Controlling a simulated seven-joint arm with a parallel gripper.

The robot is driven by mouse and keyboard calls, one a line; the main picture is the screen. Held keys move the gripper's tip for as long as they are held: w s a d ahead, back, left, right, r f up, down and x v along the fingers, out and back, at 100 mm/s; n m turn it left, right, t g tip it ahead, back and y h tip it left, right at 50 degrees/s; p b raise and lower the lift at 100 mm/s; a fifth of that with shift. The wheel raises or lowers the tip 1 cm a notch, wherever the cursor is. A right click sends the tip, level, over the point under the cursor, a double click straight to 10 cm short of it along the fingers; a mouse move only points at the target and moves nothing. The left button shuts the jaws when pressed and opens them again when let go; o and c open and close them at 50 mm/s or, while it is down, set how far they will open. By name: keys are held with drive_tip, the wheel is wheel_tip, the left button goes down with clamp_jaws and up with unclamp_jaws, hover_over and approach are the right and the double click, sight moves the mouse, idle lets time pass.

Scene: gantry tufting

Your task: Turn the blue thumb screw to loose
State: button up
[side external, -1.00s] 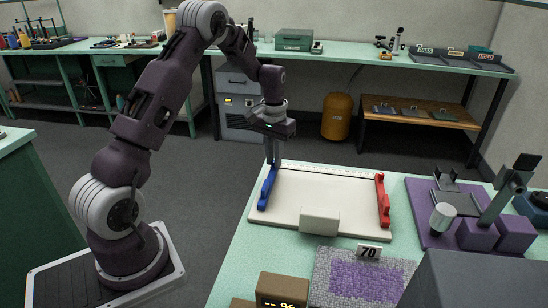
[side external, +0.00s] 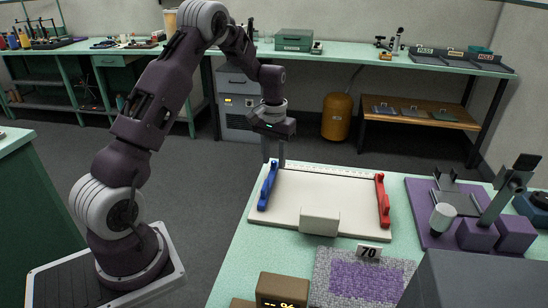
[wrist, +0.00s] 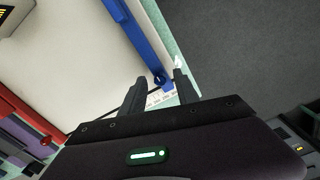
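A blue rail (side external: 267,190) lies along the left edge of a white board (side external: 300,188). In the wrist view, the blue rail (wrist: 140,35) ends in a small rounded blue part (wrist: 159,79), which looks like the thumb screw; its angle is too small to read. My gripper (side external: 273,160) is above the board's far left corner, by the rail's far end, fingers pointing down. In the wrist view, my gripper (wrist: 160,76) is open, with the rounded part appearing between its fingertips. I cannot tell whether they touch it.
A red rail (side external: 382,200) lies along the board's right edge, and a pale block (side external: 319,221) stands at its front. A purple-and-grey mat (side external: 365,277) with a 70 card (side external: 369,251) lies in front. A purple fixture (side external: 475,215) stands right. The board's middle is clear.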

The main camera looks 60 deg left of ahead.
sight(274, 162)
drive_tip(key=shift+r, duration=0.1)
wheel_tip(274, 162, up, 7)
drive_tip(key=shift+f, duration=0.15)
drive_tip(key=shift+d+r, duration=0.2)
drive_tip(key=shift+r, duration=0.2)
drive_tip(key=s+d+r+m+t, duration=0.3)
drive_tip(key=s+d+r, duration=0.9)
drive_tip(key=d+r, duration=0.25)
drive_tip(key=s+d+f+m+t, duration=0.1)
drive_tip(key=s+d, duration=0.2)
drive_tip(key=s, duration=0.4)
drive_tip(key=s+d+m+t, duration=0.1)
drive_tip(key=s+d, duration=0.3)
drive_tip(key=s, duration=0.4)
drive_tip(key=shift+s+d+f+m+t, duration=0.15)
drive_tip(key=shift+d+f+m+t, duration=0.15)
drive_tip(key=shift+f, duration=0.05)
